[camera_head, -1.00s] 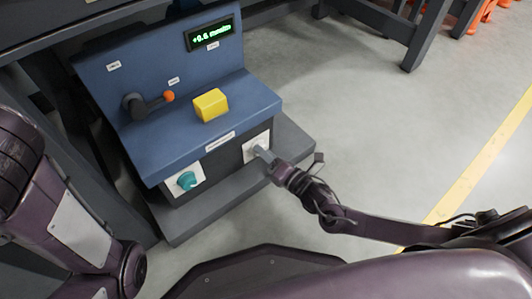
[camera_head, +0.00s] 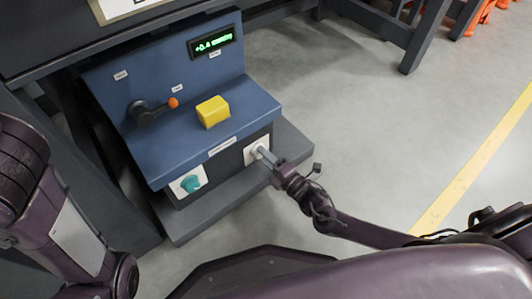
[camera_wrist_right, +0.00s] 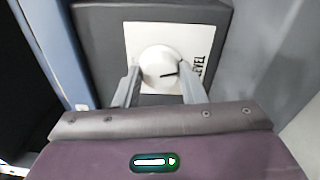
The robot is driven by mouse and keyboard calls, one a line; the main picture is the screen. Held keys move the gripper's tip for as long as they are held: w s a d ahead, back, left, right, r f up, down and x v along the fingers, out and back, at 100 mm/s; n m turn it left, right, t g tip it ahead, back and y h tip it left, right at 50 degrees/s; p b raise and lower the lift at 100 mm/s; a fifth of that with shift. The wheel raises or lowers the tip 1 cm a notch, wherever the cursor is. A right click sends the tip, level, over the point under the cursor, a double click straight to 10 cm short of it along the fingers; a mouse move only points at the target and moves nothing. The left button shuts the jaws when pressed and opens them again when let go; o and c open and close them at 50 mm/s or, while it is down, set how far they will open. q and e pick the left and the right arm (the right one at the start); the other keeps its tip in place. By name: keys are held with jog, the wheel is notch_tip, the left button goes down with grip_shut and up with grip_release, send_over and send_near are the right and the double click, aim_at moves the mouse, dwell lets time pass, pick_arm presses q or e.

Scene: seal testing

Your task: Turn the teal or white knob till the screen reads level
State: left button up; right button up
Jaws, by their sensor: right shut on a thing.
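The white knob (camera_wrist_right: 160,68) sits on a white plate on the front of the blue machine (camera_head: 175,88), with a dark pointer line and the word LEVEL beside it in the right wrist view. My right gripper (camera_wrist_right: 160,82) has its two fingers on either side of the white knob, shut on it. In the head view this gripper (camera_head: 264,154) reaches the white knob from the right. The teal knob (camera_head: 190,184) is on the left plate, untouched. The screen (camera_head: 211,41) shows small green text that seems to read about +0.4. My left gripper is out of view.
A yellow block (camera_head: 213,112) sits on the machine's blue ledge. A lever with an orange tip (camera_head: 173,103) is to its left. A grey base (camera_head: 296,141) juts out below the knobs. The floor to the right is clear.

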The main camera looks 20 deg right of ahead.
jog(key=m+p, duration=0.1)
jog(key=m, duration=0.4)
jog(key=shift+t+p, duration=0.3)
jog(key=shift+p, duration=0.1)
jog(key=shift+f+m, duration=0.1)
jog(key=shift+m, duration=0.7)
jog(key=o, duration=1)
jog(key=shift+p, duration=0.3)
